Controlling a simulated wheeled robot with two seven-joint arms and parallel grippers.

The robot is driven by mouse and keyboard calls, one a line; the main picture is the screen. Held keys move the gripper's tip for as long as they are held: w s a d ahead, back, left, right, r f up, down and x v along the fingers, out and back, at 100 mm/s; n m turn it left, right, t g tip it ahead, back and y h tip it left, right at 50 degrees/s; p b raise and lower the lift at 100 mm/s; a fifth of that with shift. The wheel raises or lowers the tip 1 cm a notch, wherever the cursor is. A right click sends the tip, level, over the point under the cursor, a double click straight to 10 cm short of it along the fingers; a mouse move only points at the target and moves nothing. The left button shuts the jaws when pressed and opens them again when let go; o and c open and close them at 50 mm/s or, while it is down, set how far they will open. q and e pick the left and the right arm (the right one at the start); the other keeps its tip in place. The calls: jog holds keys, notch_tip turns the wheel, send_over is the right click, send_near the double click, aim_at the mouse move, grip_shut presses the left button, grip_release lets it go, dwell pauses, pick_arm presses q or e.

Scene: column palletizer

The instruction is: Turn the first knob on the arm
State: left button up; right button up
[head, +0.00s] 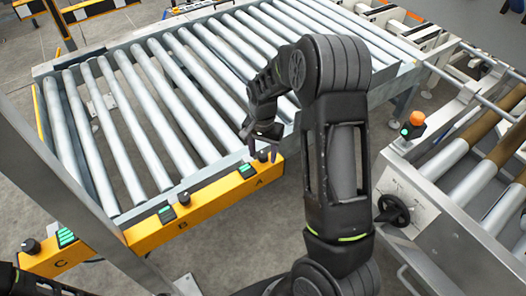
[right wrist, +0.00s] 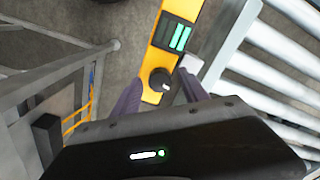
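A yellow beam (head: 215,205) runs along the near edge of the roller conveyor, marked A, B and C, with a black knob and a green-lit display at each letter. Knob A (head: 264,155) is at the beam's right end, knob B (head: 184,198) in the middle, knob C (head: 30,246) at the left. My right gripper (head: 262,146) is at knob A, pointing down. In the right wrist view the knob (right wrist: 160,80) shows between the two spread purple fingers, with gaps visible; I cannot tell whether either touches it.
The roller conveyor (head: 150,105) lies behind the beam. A steel machine (head: 415,215) with a black handwheel (head: 392,210) and an orange-topped button (head: 416,120) stands at right. A grey post (head: 60,180) crosses the left. Bare floor lies in front of the beam.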

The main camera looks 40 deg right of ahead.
grip_shut()
dwell(0.3)
jog(key=shift+n, duration=0.3)
jog(key=shift+f+n+b, duration=0.1)
jog(key=shift+n+b, duration=0.8)
jog(key=shift+n, duration=0.3)
jog(key=n+b, duration=0.1)
jog(key=n, duration=0.2)
jog(key=shift+n+b, duration=0.3)
jog(key=n+b, duration=0.1)
jog(key=n, duration=0.2)
jog(key=shift+n+b, duration=0.45)
jog(key=shift+n, duration=1.35)
jog(key=shift+o, duration=0.2)
grip_release()
